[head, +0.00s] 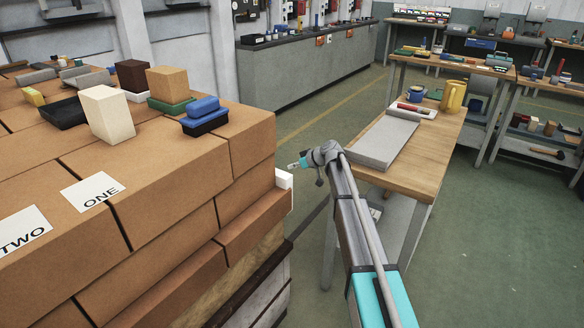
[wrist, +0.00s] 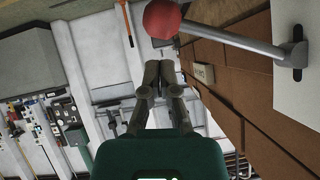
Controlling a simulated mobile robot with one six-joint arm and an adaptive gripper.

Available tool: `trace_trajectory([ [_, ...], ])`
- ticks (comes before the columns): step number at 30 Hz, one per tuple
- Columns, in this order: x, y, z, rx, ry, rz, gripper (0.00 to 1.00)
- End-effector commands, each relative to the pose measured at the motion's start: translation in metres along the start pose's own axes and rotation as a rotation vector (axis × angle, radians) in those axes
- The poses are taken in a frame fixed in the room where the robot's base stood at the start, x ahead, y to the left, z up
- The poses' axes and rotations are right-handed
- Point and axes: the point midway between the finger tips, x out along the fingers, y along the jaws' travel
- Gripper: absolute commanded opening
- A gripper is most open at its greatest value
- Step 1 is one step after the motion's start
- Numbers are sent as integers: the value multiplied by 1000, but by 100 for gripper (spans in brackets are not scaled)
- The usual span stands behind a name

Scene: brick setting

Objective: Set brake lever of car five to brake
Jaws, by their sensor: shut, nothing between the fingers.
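In the wrist view a lever with a red ball knob (wrist: 162,18) on a grey rod (wrist: 235,40) comes out of a dark slot in a white panel (wrist: 296,100). My gripper (wrist: 158,72) is shut and empty, with its fingertips close together just below the knob in the picture and apart from it. In the head view my gripper (head: 293,165) is at the end of the arm, beside the right side of the brick stack. A white block (head: 284,179) shows there at the stack's edge. I cannot tell which car the lever belongs to or read its setting.
The brown brick stack (head: 150,235) fills the left, with labels TWO (head: 22,229) and ONE (head: 92,190) and loose blocks on top. A wooden table (head: 440,135) stands to the right, close to my arm. Green floor (head: 490,260) is clear at the right.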

Motion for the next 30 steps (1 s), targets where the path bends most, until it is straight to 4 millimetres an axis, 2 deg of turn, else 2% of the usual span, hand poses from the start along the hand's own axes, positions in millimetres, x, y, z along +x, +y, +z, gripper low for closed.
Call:
trace_trajectory([
  [1, -6, 0, -7, 0, 1, 0, 0],
  [6, -16, 0, -18, 0, 2, 0, 0],
  [21, -92, 4, -16, 1, 3, 1, 0],
  [30, -112, 5, -14, 0, 3, 0, 0],
])
